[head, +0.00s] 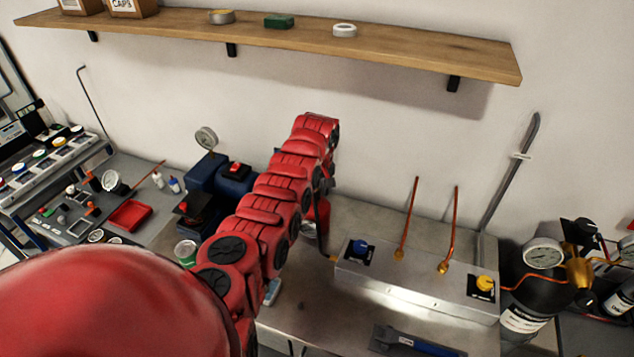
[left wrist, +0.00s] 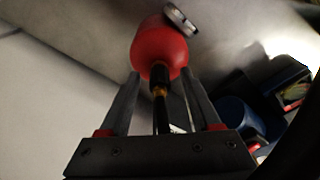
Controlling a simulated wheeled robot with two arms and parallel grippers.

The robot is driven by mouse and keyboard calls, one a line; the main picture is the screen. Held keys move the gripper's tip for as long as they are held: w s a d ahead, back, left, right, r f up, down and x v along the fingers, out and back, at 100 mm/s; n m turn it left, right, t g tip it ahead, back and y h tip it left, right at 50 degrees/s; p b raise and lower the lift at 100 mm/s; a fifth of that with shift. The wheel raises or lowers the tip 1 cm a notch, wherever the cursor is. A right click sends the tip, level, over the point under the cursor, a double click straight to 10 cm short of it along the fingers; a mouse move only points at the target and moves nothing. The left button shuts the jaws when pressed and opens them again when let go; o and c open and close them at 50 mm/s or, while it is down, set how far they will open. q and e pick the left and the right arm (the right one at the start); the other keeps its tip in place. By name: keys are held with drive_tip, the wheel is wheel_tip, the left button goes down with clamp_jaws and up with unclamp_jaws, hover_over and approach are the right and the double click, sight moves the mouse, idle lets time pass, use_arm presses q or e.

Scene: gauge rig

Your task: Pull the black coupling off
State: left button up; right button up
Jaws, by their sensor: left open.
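In the left wrist view my left gripper (left wrist: 160,73) is open, with one finger on each side of a slim black and brass fitting. A black collar (left wrist: 158,71), which looks like the black coupling, sits at the base of a rounded red body (left wrist: 158,46). Below the collar come a brass section (left wrist: 159,90) and a dark stem (left wrist: 163,117). Gaps show between both fingers and the stem; whether either touches the collar I cannot tell. In the head view my red arm hides the gripper and most of this fitting. My right gripper is in neither view.
A steel box (head: 410,287) with copper tubes, a blue knob (head: 360,247) and a yellow knob (head: 485,284) stands on the bench. A dark blue machine (head: 205,170) with a gauge is left of my arm. A wooden shelf (head: 400,50) hangs above.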

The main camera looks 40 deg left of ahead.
use_arm(q)
drive_tip(key=shift+f, duration=0.1)
clamp_jaws()
idle(0.7)
